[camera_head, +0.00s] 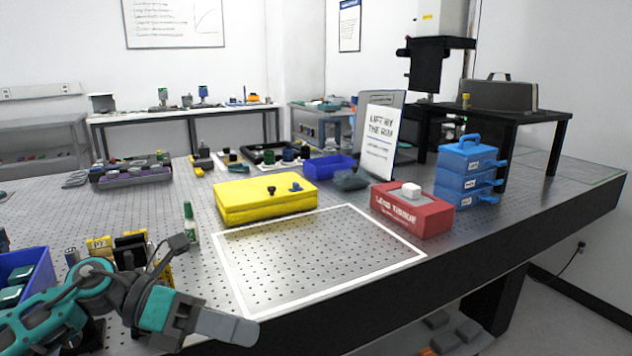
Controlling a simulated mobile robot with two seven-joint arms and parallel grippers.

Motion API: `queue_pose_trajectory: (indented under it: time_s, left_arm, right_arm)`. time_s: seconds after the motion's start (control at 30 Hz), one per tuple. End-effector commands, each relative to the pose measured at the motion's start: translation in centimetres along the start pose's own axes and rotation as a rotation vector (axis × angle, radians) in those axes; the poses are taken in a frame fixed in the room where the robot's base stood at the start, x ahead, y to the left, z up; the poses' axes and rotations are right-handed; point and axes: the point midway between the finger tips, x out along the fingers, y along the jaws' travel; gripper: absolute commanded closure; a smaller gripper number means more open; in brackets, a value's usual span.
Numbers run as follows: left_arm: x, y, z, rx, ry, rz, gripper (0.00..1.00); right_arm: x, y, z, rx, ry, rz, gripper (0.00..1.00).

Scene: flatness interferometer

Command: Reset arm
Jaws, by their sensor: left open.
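My left arm comes in from the lower left, teal and dark grey. My left gripper (203,284) is open, with nothing seen between its fingers. One grey finger reaches over the front left corner of the white outlined rectangle (237,287); the other, darker finger is farther back, near a small white bottle with a green top (190,222). The outlined area is bare. My right gripper is not in view.
A yellow box (262,203) stands behind the outline, and a red box (412,212) with a white block on top is at its right. Stacked blue cases (467,182) stand farther right. A blue bin (28,275) and small parts are near my left arm.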

Motion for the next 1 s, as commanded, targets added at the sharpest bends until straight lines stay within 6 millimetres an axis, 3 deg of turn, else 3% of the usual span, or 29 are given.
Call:
queue_pose_trajectory:
  time_s: [0.03, 0.13, 0.27, 0.37, 0.47, 0.57, 0.6, 0.67, 0.7, 0.8, 0.9, 1.0]
  left_arm:
    - [1.6, -0.4, 0.1, -0.100, -0.109, -0.075, 0.52]
    - [3.1, -0.5, 0.9, -0.324, -0.340, -0.195, 0.52]
    - [3.3, 1.2, 1.1, -0.662, -0.637, -0.315, 0.52]
    - [2.6, 4.0, -0.3, -0.953, -0.860, -0.377, 0.52]
    - [1.8, 7.4, -3.6, -1.264, -1.079, -0.412, 0.52]
    - [1.2, 10.8, -9.0, -1.590, -1.291, -0.420, 0.52]
    - [1.1, 11.8, -11.6, -1.719, -1.372, -0.416, 0.52]
    - [1.0, 13.1, -15.6, -1.904, -1.484, -0.402, 0.52]
    - [1.1, 13.6, -18.2, -2.014, -1.548, -0.390, 0.52]
    - [1.5, 14.0, -23.6, -2.230, -1.670, -0.357, 0.52]
    - [1.8, 13.8, -27.1, -2.368, -1.746, -0.329, 0.52]
    - [2.0, 13.6, -28.9, -2.437, -1.783, -0.314, 0.52]
  right_arm:
    - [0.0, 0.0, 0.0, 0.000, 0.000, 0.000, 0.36]
    - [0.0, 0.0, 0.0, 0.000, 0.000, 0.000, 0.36]
    - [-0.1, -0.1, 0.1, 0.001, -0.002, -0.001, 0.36]
    - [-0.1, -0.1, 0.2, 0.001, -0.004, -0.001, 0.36]
    - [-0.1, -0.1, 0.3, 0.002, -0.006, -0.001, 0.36]
    - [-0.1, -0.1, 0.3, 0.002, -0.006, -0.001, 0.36]
    - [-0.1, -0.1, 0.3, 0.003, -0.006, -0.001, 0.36]
    - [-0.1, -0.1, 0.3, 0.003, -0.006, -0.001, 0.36]
    - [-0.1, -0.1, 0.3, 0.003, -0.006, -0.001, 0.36]
    - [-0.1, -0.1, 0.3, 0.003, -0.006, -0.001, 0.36]
    - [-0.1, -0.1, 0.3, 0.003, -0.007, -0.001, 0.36]
    - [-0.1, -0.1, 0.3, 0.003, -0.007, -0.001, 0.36]
